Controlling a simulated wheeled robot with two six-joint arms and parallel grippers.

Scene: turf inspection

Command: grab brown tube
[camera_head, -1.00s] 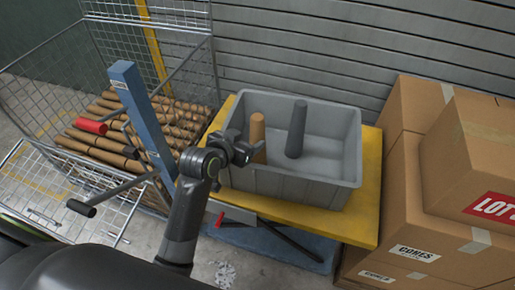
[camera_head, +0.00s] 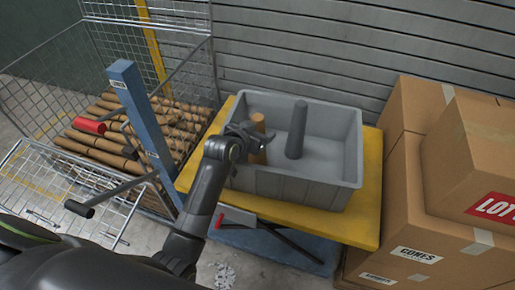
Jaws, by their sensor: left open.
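The brown tube (camera_head: 258,125) stands upright inside the grey bin (camera_head: 290,188), near its left side. Its lower part is partly hidden by my left gripper and the bin wall. My left gripper (camera_head: 256,135) is open at the bin's left part, with its fingers at the brown tube; I cannot tell whether they touch it. A dark grey tube (camera_head: 296,130) stands in the bin to the right of the brown one. My right gripper is not in view.
The bin sits on a yellow lift table (camera_head: 368,205). A wire cage (camera_head: 40,100) with several brown tubes (camera_head: 110,152) and a blue post (camera_head: 140,125) stand left. Cardboard boxes (camera_head: 415,200) are stacked close on the right. A slatted wall (camera_head: 300,50) is behind.

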